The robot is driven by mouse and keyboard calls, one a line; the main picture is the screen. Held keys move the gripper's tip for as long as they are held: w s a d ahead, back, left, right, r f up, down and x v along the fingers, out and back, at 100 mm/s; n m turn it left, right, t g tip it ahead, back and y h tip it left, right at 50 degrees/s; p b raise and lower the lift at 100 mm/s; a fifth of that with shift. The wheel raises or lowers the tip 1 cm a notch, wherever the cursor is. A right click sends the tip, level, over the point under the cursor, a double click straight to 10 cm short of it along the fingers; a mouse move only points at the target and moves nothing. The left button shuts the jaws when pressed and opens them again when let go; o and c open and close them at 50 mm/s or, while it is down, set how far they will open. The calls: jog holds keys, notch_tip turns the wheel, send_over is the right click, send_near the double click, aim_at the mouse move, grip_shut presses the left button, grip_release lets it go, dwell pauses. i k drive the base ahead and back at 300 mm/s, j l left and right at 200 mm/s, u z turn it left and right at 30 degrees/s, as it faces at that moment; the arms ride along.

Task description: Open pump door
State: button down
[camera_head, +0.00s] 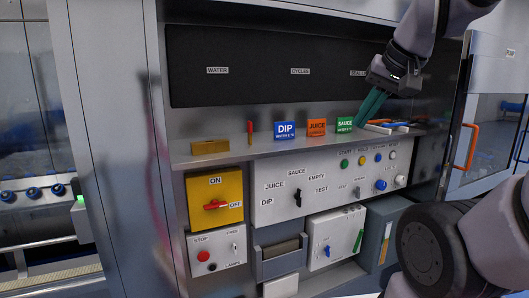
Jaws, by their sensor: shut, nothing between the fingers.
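My gripper (362,120) has teal fingers that point down and left. They are together and empty, just right of the green SAUCE block (344,125) at the shelf. A glazed door (512,75) with a grey frame is at the right edge, with a small label (510,53) too small to read. An orange handle (470,147) stands upright on its left side. No label reading "pump" is legible, so I cannot tell for sure that this is the pump door. My gripper is left of the handle and apart from it.
A shelf (240,155) carries a blue DIP block (284,131) and an orange JUICE block (316,127). Below it are a white control panel (320,185), a yellow ON/OFF switch (215,203) and a STOP box (217,248). My arm covers part of the lower right.

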aim_at(485, 74)
jog(key=z, duration=1.6)
jog(key=i+l+u, duration=0.25)
jog(key=i, duration=0.3)
jog(key=i+l+u, duration=0.2)
jog(key=i+l, duration=0.3)
